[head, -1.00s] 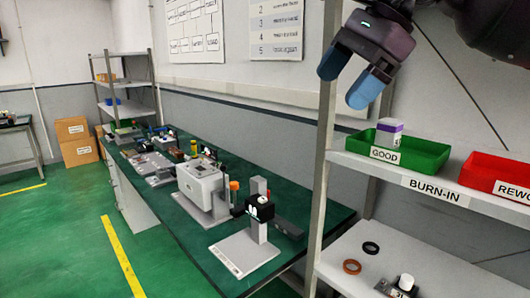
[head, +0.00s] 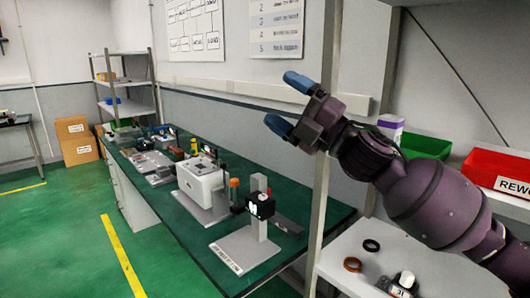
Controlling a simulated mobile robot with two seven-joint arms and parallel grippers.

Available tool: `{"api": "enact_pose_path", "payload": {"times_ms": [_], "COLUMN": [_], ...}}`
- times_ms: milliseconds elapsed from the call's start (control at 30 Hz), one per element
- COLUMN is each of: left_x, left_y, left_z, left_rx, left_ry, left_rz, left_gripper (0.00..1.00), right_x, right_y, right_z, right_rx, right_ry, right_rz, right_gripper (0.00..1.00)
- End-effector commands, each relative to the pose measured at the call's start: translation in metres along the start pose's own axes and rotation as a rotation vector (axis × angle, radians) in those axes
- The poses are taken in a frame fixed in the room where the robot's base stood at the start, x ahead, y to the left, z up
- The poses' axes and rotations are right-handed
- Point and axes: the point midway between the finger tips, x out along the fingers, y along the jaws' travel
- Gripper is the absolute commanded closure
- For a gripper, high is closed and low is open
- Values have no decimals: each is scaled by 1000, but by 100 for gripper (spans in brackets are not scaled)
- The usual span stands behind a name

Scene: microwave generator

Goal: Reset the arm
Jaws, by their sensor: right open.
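My right gripper (head: 288,104) is open and empty, with two blue fingertips pointing to the upper left. It is in the air in front of the shelf's upright post and above the far side of the green workbench (head: 325,208). My right arm comes in from the lower right and crosses in front of the shelf, hiding much of its upper board. My left gripper is not in view.
A green bin (head: 425,146) with a white-and-purple box (head: 390,127) and a red bin (head: 492,172) are on the upper shelf, partly behind my arm. Rings (head: 352,264) lie on the lower shelf. A white machine (head: 203,190) and a black-headed stand (head: 259,207) occupy the bench.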

Motion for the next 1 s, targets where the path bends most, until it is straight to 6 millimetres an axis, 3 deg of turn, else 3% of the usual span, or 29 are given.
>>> {"api": "enact_pose_path", "payload": {"times_ms": [200,500,767,1000], "left_x": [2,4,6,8], "left_y": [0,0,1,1], "left_z": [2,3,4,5], "left_rx": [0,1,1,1], "left_ry": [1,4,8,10], "left_rz": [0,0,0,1], "left_gripper": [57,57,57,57], "right_x": [-60,-166,-273,-374], "right_y": [-69,-165,-241,-295], "right_z": [30,42,20,-24], "right_rx": [346,733,983,1143], "right_ry": [-279,-637,-921,-1153], "right_rz": [3,5,13,38], "right_gripper": [16,16,16,16]}}
